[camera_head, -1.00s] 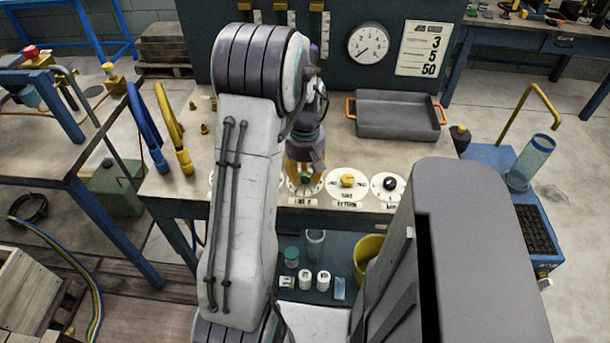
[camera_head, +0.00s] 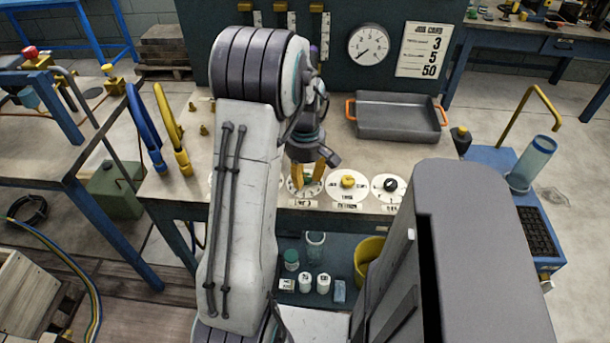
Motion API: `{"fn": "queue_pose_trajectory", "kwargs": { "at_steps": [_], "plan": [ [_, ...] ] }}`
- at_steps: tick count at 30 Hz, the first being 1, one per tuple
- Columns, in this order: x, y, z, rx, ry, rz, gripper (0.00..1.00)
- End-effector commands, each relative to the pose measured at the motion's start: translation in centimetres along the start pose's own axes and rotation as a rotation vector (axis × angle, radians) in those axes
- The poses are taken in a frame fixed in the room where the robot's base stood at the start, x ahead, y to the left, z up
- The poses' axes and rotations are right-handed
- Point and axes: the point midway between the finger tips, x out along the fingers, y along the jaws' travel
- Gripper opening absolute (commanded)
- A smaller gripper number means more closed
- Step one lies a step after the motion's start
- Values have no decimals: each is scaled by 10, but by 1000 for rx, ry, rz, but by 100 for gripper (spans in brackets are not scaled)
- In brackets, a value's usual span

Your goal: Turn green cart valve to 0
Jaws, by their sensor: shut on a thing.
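My gripper (camera_head: 307,180) points down at the round white dial (camera_head: 304,192) at the front edge of the cart top. Its yellow fingers are shut on the green valve knob, which they now almost wholly hide. The marks on this dial are too small and covered to read. To its right are a white dial with a yellow knob (camera_head: 347,182) and a white dial with a black knob (camera_head: 390,184). My arm covers the area to the left of the green valve's dial.
A grey tray (camera_head: 398,132) with orange handles sits behind the dials. A gauge (camera_head: 368,46) and a job card (camera_head: 424,49) are on the back panel. Jars and a yellow bucket (camera_head: 362,262) are below.

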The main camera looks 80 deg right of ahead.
Motion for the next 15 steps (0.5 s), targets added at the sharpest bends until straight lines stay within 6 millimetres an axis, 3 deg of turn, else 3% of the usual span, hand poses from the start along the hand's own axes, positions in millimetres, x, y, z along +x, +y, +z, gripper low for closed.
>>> {"fn": "queue_pose_trajectory", "kwargs": {
  "at_steps": [8,9,15],
  "plan": [
    [2,-2,1,0,-3,-9,0],
    [2,-2,1,0,-3,-9,33],
    [1,-1,0,0,-1,-5,51]
  ]
}}
